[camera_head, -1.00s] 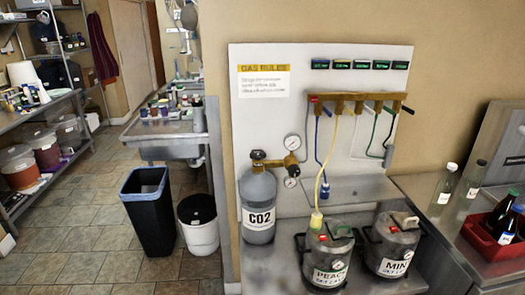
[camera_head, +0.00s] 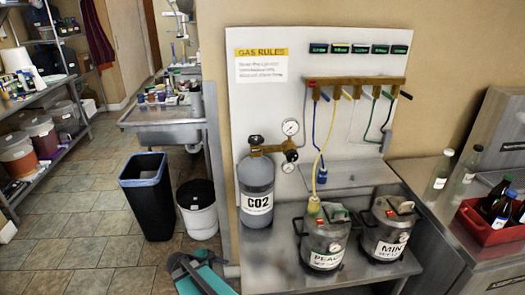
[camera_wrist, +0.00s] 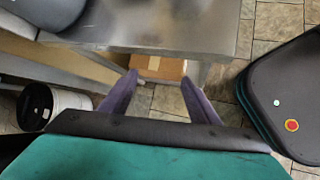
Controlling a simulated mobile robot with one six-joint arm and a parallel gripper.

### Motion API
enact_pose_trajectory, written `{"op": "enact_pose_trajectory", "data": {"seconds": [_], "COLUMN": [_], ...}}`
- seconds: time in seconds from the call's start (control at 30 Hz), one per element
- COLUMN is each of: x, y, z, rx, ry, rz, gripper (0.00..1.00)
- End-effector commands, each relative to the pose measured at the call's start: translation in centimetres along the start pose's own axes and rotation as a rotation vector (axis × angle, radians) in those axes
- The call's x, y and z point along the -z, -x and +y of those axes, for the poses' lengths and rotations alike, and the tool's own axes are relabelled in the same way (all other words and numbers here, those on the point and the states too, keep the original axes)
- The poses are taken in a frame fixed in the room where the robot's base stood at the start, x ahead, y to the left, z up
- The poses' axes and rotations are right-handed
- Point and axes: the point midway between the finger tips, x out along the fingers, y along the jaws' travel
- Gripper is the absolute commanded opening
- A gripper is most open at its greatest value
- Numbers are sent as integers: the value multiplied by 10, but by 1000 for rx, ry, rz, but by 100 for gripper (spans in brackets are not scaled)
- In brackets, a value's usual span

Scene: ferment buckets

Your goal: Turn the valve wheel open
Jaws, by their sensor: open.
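The CO2 cylinder (camera_head: 256,192) stands upright on the steel table in the head view. A small dark round knob (camera_head: 255,139), which looks like the valve wheel, sits on top of it. A brass regulator with gauges (camera_head: 290,128) is to its right. I cannot tell from this view how far the wheel is turned. My gripper (camera_wrist: 159,97) shows in the wrist view with its two purplish fingers wide apart and nothing between them. It points down near the table edge, away from the wheel. The wheel does not show in the wrist view.
Two steel kegs (camera_head: 326,242) (camera_head: 384,232) stand right of the cylinder. A manifold (camera_head: 350,85) with hoses hangs above. A black bin (camera_head: 146,195) and white bucket (camera_head: 198,212) stand left on the floor. A cardboard box (camera_wrist: 158,68) is under the table edge.

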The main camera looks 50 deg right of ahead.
Motion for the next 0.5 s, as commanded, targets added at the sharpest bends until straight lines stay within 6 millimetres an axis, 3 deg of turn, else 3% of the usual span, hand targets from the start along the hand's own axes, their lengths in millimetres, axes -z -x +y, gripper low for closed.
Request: {"op": "enact_pose_trajectory", "data": {"seconds": [0.03, 0.2, 0.5], "x": [-10, -53, -147], "y": [7, 33, 99], "z": [26, 107, 232], "rx": [-46, -192, -382], "ry": [33, 169, 396], "rz": [-20, -123, -391], "gripper": [56, 56, 56]}}
